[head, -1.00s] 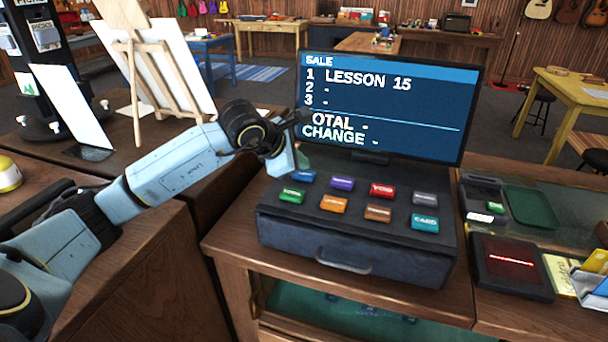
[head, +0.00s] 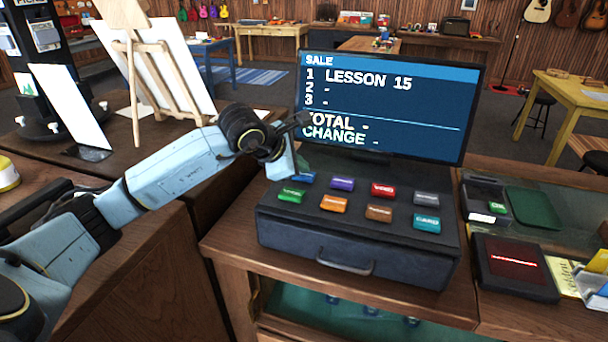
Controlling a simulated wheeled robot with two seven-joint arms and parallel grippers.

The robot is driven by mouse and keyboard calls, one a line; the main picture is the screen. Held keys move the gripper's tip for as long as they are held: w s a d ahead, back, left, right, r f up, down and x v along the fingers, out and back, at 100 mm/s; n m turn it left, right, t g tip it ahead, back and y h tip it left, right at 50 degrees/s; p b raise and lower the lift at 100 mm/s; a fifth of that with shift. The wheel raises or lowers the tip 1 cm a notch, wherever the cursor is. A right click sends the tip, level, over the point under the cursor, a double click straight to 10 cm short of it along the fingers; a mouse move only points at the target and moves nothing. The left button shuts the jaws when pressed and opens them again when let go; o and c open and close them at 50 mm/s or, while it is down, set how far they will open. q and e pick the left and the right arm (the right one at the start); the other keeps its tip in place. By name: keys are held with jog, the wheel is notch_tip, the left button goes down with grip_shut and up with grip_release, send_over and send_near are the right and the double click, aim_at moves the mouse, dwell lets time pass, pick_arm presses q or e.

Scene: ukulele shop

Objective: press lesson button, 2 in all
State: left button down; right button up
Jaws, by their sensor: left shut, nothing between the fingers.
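The register (head: 283,228) is a dark box with two rows of coloured buttons on its sloped top. A blue button (head: 303,179) is at the far left of the back row, partly hidden by my gripper; its label cannot be read. My left gripper (head: 301,168) is shut and empty, pointing down right over or at the blue button; I cannot tell whether it touches. The screen (head: 400,105) behind shows "SALE", line 1 "LESSON 15", lines 2 and 3 with dashes, and dashes for total and change. My right gripper is out of view.
Close by are a purple button (head: 342,184), a green button (head: 291,196), a red VOID button (head: 383,190) and a teal CARD button (head: 427,223). A card terminal (head: 486,205) and a black device with a red line (head: 514,268) stand to the right.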

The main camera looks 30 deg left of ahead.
pick_arm(q)
jog(key=shift+f, duration=0.3)
dwell(0.5)
jog(key=shift+r, duration=0.9)
jog(key=shift+r+p, duration=0.15)
jog(key=shift+p, duration=0.15)
jog(key=shift+r+p, duration=1.35)
jog(key=shift+r, duration=1)
jog(key=shift+r, duration=0.1)
